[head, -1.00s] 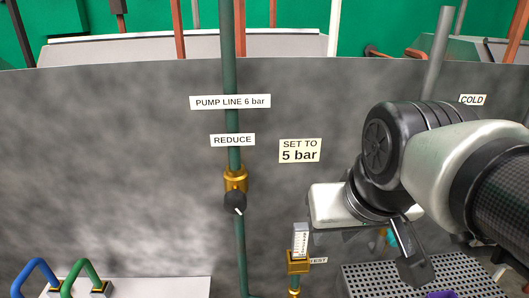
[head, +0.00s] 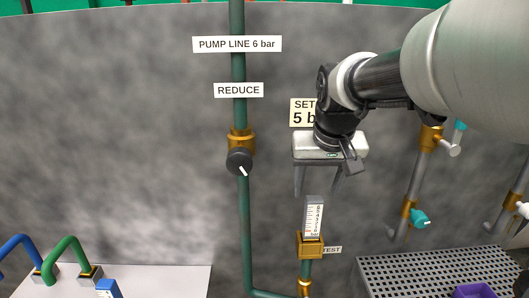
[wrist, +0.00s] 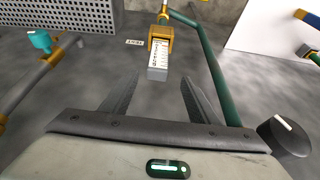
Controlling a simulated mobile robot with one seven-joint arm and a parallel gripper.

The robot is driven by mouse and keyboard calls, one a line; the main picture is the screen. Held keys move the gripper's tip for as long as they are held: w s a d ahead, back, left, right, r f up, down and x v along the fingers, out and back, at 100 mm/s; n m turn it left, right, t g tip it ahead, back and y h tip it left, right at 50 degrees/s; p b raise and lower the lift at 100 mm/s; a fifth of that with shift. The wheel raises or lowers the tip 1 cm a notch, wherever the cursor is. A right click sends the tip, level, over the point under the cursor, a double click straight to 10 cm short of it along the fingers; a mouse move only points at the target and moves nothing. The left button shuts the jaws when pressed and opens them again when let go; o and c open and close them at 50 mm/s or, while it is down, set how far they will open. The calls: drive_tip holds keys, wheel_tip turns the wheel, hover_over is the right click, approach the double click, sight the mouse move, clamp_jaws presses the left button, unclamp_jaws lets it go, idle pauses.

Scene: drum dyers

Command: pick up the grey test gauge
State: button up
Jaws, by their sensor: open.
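The grey test gauge (head: 313,216) is a small upright block with a white scale face. It sits in a brass socket (head: 310,246) on a green pipe, beside a TEST label. In the wrist view the gauge (wrist: 157,72) points toward me, just beyond the fingertips and between their lines. My gripper (head: 317,190) is open, pointing down directly above the gauge, with nothing between its fingers. The fingers also show in the wrist view (wrist: 157,88).
A green pipe with a brass valve and black knob (head: 239,161) runs close on the left. Pipes with teal-handled taps (head: 420,217) stand on the right above a perforated tray (head: 440,268). A white surface (head: 170,282) with blue and green hoses lies lower left.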

sight(315, 200)
drive_tip(key=x, duration=0.3)
drive_tip(key=b+x, duration=0.1)
drive_tip(key=x, duration=0.5)
drive_tip(key=shift+w+d+r, duration=0.1)
drive_tip(key=shift+w+d, duration=0.05)
drive_tip(key=shift+d, duration=0.15)
drive_tip(key=shift+c, duration=0.5)
drive_tip(key=shift+r, duration=0.1)
clamp_jaws()
